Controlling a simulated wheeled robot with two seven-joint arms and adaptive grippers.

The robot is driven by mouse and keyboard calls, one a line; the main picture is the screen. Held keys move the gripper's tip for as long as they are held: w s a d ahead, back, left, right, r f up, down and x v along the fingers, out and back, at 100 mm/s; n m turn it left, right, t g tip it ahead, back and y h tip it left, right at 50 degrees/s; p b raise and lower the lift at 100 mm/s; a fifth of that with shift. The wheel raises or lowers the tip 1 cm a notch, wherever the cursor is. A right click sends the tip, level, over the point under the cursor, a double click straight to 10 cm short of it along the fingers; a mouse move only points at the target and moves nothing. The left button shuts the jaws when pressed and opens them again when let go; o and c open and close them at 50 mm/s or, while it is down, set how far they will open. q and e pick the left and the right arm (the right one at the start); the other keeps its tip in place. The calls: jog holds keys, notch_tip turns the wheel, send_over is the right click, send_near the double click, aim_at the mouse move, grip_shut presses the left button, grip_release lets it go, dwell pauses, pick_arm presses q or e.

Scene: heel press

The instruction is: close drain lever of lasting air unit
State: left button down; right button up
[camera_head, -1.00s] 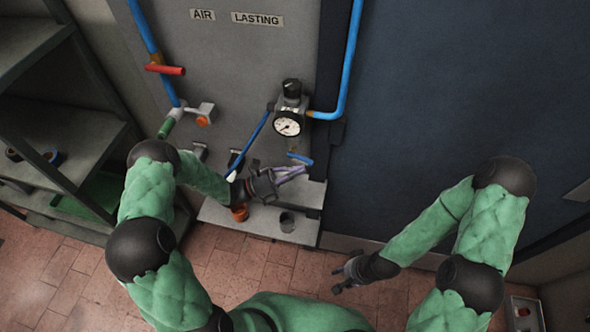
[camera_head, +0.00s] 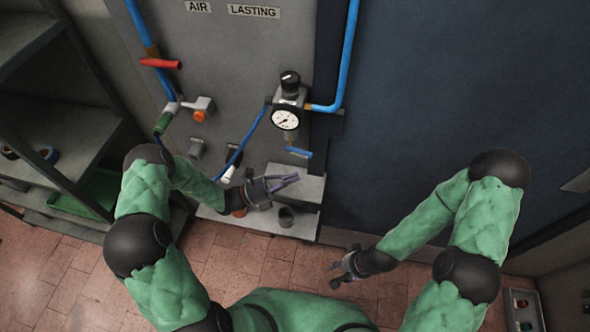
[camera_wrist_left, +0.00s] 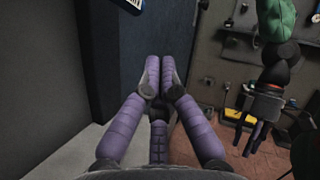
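The lasting air unit (camera_head: 287,103) has a black knob on top and a white dial gauge (camera_head: 284,118). Its blue drain lever (camera_head: 299,152) sits below the gauge, slanting slightly down to the right. My left gripper (camera_head: 296,178) is below the lever and apart from it. In the left wrist view its purple fingers (camera_wrist_left: 158,75) lie together at the tips with nothing between them. My right gripper (camera_head: 338,274) is low, right of the shelf, empty with its fingers apart; it also shows in the left wrist view (camera_wrist_left: 258,128).
A small grey ledge (camera_head: 270,222) with a dark cup (camera_head: 286,214) lies under my left gripper. A red lever (camera_head: 161,63) and a green-handled valve (camera_head: 164,123) are on the panel to the left. A blue hose (camera_head: 343,70) runs down at right. The dark blue panel beyond is clear.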

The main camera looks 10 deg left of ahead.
pick_arm(q)
jog(key=v, duration=0.9)
jog(key=shift+f, duration=0.25)
jog(key=shift+w+d, duration=0.1)
jog(key=shift+d, duration=0.05)
